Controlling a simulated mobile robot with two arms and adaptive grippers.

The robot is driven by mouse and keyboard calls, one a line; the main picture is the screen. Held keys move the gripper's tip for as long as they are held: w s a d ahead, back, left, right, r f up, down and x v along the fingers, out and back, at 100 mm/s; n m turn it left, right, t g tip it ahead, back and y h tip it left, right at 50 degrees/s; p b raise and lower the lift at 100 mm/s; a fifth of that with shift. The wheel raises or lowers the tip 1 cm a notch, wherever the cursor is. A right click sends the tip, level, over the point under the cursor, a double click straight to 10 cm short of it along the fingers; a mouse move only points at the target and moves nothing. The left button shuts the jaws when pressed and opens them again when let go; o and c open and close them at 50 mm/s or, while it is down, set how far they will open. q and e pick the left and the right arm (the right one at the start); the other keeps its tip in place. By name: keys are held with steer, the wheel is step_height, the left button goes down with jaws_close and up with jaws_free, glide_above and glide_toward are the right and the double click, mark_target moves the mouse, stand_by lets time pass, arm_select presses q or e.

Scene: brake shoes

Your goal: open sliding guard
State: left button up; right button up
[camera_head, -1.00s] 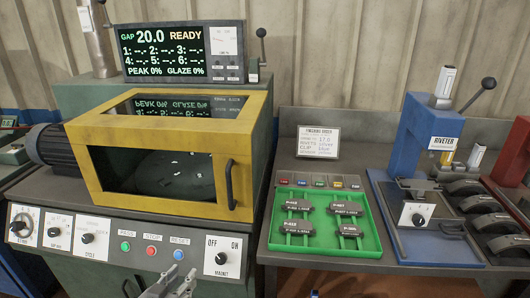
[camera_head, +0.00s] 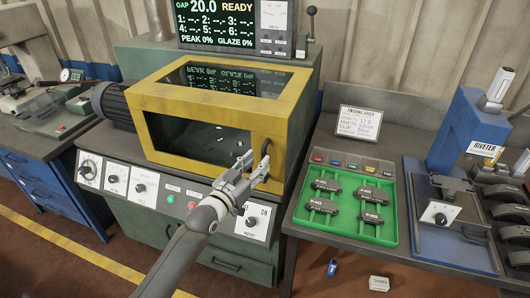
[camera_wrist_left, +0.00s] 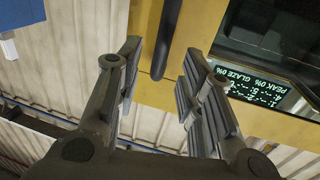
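The sliding guard (camera_head: 205,106) is a yellow frame with dark windows over the machine. It looks closed across the front. Its dark vertical handle (camera_head: 266,148) is on the right side of the front. My left gripper (camera_head: 254,165) is in front of the handle's lower part, with its fingers pointing at the guard. In the left wrist view, the left gripper (camera_wrist_left: 162,58) is open, and the handle (camera_wrist_left: 170,30) lies in the gap between its fingers, apparently just beyond the tips. Contact cannot be made out. My right gripper is out of view.
A green tray (camera_head: 391,232) with several brake pads is on the bench to the right, beside a blue riveter (camera_head: 462,130). The display (camera_head: 232,25) stands above the guard.

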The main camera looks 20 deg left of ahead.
mark_target(264, 155)
arm_select(q)
steer(key=shift+p+x, duration=0.35)
steer(key=shift+x, duration=2.15)
steer(key=shift+c, duration=0.4)
jaws_close()
